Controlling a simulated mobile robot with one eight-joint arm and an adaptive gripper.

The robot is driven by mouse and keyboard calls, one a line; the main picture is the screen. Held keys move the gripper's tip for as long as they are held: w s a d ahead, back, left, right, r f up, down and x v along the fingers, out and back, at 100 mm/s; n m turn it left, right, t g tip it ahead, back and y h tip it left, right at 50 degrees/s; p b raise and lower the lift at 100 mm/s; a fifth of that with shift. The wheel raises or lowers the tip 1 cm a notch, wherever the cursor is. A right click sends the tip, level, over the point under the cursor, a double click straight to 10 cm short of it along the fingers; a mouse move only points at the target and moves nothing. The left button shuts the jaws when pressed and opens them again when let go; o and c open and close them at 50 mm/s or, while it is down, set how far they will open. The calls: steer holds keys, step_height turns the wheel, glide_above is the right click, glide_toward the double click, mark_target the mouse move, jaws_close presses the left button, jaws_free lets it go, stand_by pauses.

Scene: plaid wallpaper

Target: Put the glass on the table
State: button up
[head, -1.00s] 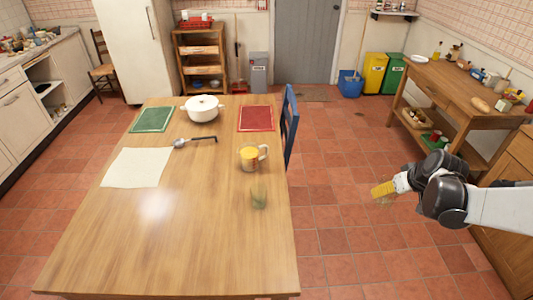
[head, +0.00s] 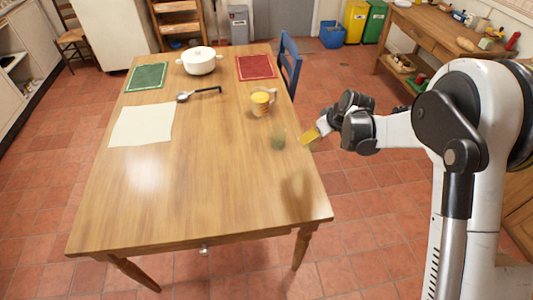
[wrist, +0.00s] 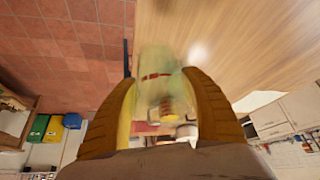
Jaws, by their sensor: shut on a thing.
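My gripper (head: 310,137) is above the right edge of the wooden table (head: 200,220), its yellow fingers pointing left. In the wrist view it is shut on a clear, greenish glass (wrist: 158,62), which sits between the two fingers. The held glass is hard to make out in the head view. The gripper's shadow falls on the table's right side.
A white pot (head: 199,61), ladle (head: 198,93), white cloth (head: 142,125), green mat (head: 147,76) and red mat (head: 256,68) lie farther back. A blue chair (head: 291,66) is at the right edge. The front is clear.

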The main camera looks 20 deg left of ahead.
steer(key=s+a+f+b, duration=0.1)
steer(key=s+f, duration=0.1)
steer(key=s, duration=0.1)
steer(key=s+a+f+b, duration=0.1)
steer(key=s+f, duration=0.1)
steer(key=s, duration=0.2)
steer(key=s+a+f+b, duration=0.1)
steer(key=s+f, duration=0.1)
steer(key=s, duration=0.1)
steer(key=shift+s+a+f+b, duration=0.15)
steer(key=shift+s+f+b, duration=0.15)
steer(key=shift+s+f, duration=0.05)
step_height(320, 180, down, 4)
steer(key=shift+f+b, duration=0.1)
steer(key=shift+b, duration=0.85)
steer(key=shift+s, duration=0.1)
steer(key=o, duration=1.3)
